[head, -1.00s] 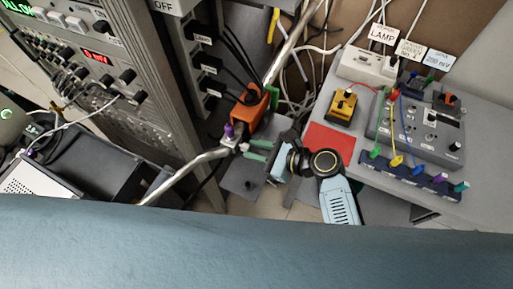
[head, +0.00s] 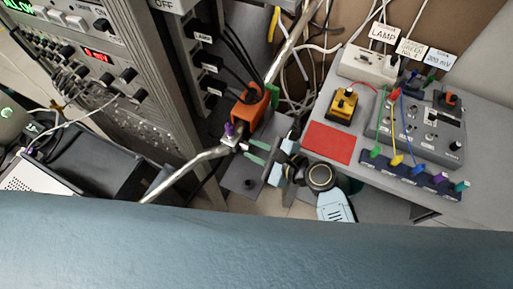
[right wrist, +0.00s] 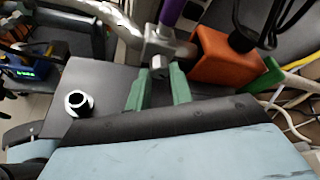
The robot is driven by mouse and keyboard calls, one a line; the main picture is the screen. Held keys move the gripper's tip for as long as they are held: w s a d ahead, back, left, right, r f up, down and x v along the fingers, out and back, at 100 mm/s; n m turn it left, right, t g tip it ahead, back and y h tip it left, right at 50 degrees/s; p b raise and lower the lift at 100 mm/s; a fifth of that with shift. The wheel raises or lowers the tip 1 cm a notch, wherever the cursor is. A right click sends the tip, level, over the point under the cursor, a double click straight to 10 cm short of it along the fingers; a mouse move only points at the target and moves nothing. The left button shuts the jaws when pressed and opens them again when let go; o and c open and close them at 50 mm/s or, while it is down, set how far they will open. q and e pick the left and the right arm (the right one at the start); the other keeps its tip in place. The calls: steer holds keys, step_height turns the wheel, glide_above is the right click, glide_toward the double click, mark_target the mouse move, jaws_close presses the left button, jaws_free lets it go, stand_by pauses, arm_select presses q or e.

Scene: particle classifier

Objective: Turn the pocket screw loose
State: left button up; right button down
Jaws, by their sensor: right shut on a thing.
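The clamp (head: 230,141) is a silver block on a bent metal rod, with a purple knob (head: 229,129) standing on top; the knob also shows in the right wrist view (right wrist: 171,12). I take the silver hex-shaped end (right wrist: 159,67) on the clamp's near side to be the pocket screw. My right gripper (head: 250,152) reaches in from the right, its two green fingers on either side of that end. In the right wrist view my right gripper (right wrist: 158,82) is shut on it; the finger contact is partly hidden. My left gripper is not in view.
An orange block (head: 250,106) with a black cable sits on the rod just behind the clamp. An equipment rack (head: 130,100) stands left; a grey table (head: 465,190) with devices and a red sheet (head: 329,143) is right.

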steer(key=shift+s+f+n+t+b, duration=0.1)
steer(key=shift+n+t+b, duration=0.55)
steer(key=shift+n, duration=0.25)
steer(key=c, duration=1.2)
jaws_free()
steer(key=shift+c, duration=0.2)
